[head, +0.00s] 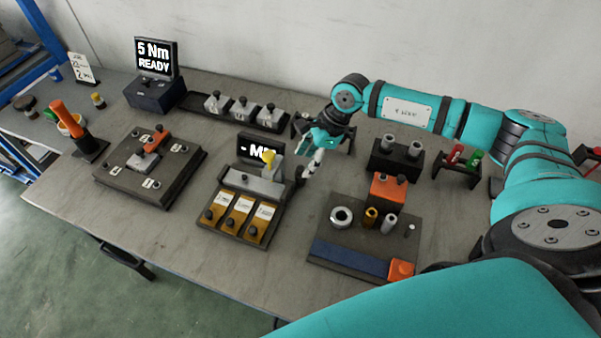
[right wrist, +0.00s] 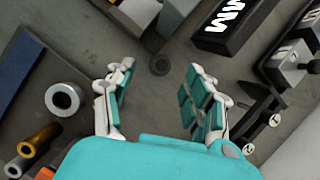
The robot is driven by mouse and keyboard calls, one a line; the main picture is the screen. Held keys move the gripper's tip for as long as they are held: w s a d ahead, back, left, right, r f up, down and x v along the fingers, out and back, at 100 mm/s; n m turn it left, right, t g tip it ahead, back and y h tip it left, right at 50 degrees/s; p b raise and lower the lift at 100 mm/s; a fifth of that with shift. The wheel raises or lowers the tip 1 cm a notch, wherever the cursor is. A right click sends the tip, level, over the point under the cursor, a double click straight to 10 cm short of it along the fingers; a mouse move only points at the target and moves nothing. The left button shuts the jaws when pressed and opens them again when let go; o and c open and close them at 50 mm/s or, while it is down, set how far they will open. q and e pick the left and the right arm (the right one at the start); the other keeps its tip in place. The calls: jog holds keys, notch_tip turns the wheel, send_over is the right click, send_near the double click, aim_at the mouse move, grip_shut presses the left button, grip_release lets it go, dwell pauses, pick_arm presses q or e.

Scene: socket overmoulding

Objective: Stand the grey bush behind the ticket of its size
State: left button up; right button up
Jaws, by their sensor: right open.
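On the dark tray (head: 345,240) at the right stands a small grey bush (head: 389,224), upright, beside a brass bush (head: 370,217) and a wide pale ring (head: 341,217). In the right wrist view the grey bush (right wrist: 17,167) is at the lower left edge. White tickets (head: 243,204) stand at the yellow bays of the middle fixture; their print is too small to read. My right gripper (head: 313,164) is open and empty, right of that fixture and away from the grey bush; its fingers (right wrist: 158,76) are spread over the table. My left gripper is out of view.
A block with two grey cylinders (head: 395,158) and a red-green rack (head: 457,168) are at the back right. A board (head: 115,180) lies at left. Bare table separates fixture and tray.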

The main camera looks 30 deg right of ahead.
aim_at(301, 168)
jog(key=p+x, duration=0.1)
jog(key=x, duration=0.2)
jog(key=shift+w+a+f, duration=0.15)
jog(key=shift+a+f, duration=0.1)
jog(key=shift+a, duration=0.05)
jog(key=shift+a+f, duration=0.1)
jog(key=shift+f, duration=0.3)
jog(key=c, duration=0.9)
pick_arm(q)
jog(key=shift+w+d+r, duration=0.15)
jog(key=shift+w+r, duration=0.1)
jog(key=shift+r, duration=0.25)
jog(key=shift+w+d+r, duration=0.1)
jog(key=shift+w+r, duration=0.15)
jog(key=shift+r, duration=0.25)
pick_arm(e)
grip_shut()
